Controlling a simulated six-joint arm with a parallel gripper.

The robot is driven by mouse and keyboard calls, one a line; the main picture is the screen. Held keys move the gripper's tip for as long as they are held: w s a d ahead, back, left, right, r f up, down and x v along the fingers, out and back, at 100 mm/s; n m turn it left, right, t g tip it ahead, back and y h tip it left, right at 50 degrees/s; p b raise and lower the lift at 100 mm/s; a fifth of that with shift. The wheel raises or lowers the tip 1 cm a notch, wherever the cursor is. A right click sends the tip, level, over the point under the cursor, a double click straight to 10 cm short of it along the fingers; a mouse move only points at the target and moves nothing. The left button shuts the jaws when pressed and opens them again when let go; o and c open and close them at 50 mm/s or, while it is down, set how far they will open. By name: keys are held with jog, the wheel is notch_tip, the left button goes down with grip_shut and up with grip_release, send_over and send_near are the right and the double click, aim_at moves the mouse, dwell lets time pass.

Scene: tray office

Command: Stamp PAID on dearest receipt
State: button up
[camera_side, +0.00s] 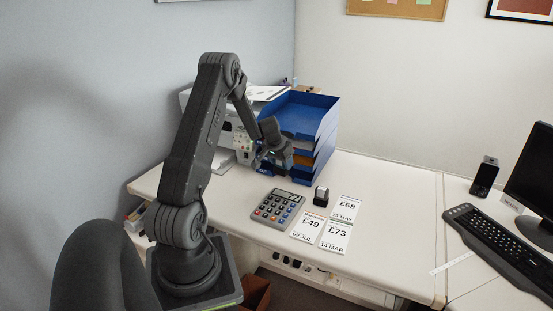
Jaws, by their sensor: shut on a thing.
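Three white receipts lie on the desk: one reads £49, 09 JUL (308,225), one £73, 14 MAR (335,237), and one £68, 23 MAY (346,209). The £73 one shows the highest price and lies nearest the front edge. A small black object with a pale front (321,196), perhaps a stamp, stands just behind the receipts. My gripper (277,160) is in front of the blue trays, above and behind the receipts. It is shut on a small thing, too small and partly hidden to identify. I cannot make out the word PAID anywhere.
A grey calculator (277,209) lies left of the receipts. A stack of blue trays (325,128) stands behind my gripper, beside a white printer-like machine (190,103). A keyboard (500,248), monitor (535,175) and speaker (484,177) are at right. The desk right of the receipts is clear.

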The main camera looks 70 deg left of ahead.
jog(key=w+d+f+m+h, duration=0.2)
jog(key=w+d+m+h, duration=0.3)
jog(key=d+m, duration=0.65)
jog(key=m+g+h, duration=0.2)
jog(key=m+g, duration=0.2)
jog(key=m, duration=1)
send_over(338, 244)
jog(key=a, duration=0.2)
jog(key=f, duration=0.1)
jog(key=shift+n, duration=0.35)
jog(key=shift+f, duration=2.85)
jog(key=shift+f, duration=0.65)
notch_tip(338, 244, up, 7)
jog(key=shift+a, duration=0.1)
